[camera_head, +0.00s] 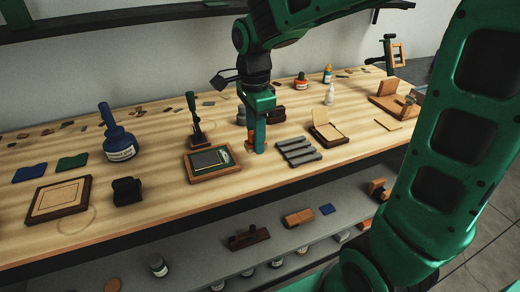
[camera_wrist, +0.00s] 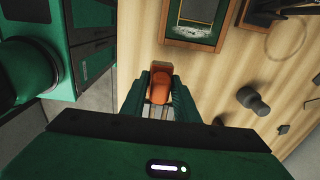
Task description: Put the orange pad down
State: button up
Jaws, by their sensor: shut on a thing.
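My gripper (camera_head: 257,149) points down over the middle of the workbench (camera_head: 160,205), with its fingertips close to the wooden top. It is shut on the orange pad (camera_wrist: 160,86), which sits between the two green fingers in the wrist view (camera_wrist: 160,95). In the head view the fingers hide most of the pad. I cannot tell whether the pad touches the bench. A wood-framed tray with a dark panel (camera_head: 211,161) lies just left of the gripper, apart from it.
A grey ridged rack (camera_head: 298,151) lies close on the right, with an open wooden box (camera_head: 327,130) beyond it. A dark upright hand tool (camera_head: 197,133) stands behind the tray. A blue bottle (camera_head: 119,146) is farther left. Bare wood lies in front of the gripper, up to the bench edge.

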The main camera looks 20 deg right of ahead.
aim_at(261, 160)
jog(key=shift+w+d+f, duration=0.2)
jog(key=shift+d+f, duration=0.15)
jog(key=shift+d, duration=0.15)
jog(key=shift+w+d+f, duration=0.2)
jog(key=shift+d+f, duration=0.15)
jog(key=shift+d, duration=0.1)
jog(key=shift+f, duration=1.95)
jog(key=o, duration=0.9)
jog(key=shift+f, duration=0.1)
notch_tip(261, 160, up, 12)
jog(key=shift+r, duration=0.15)
jog(key=s+d+f+n, duration=0.2)
jog(key=s+d+n, duration=0.2)
jog(key=s, duration=0.3)
jog(key=s+d+f+n, duration=0.3)
jog(key=s+d, duration=0.4)
jog(key=s, duration=0.1)
jog(key=s+d+f+n, duration=0.3)
jog(key=s+d, duration=0.3)
jog(key=s, duration=0.2)
jog(key=shift+s+d+f+n, duration=0.15)
jog(key=shift+s+f+n, duration=0.05)
jog(key=shift+n, duration=0.6)
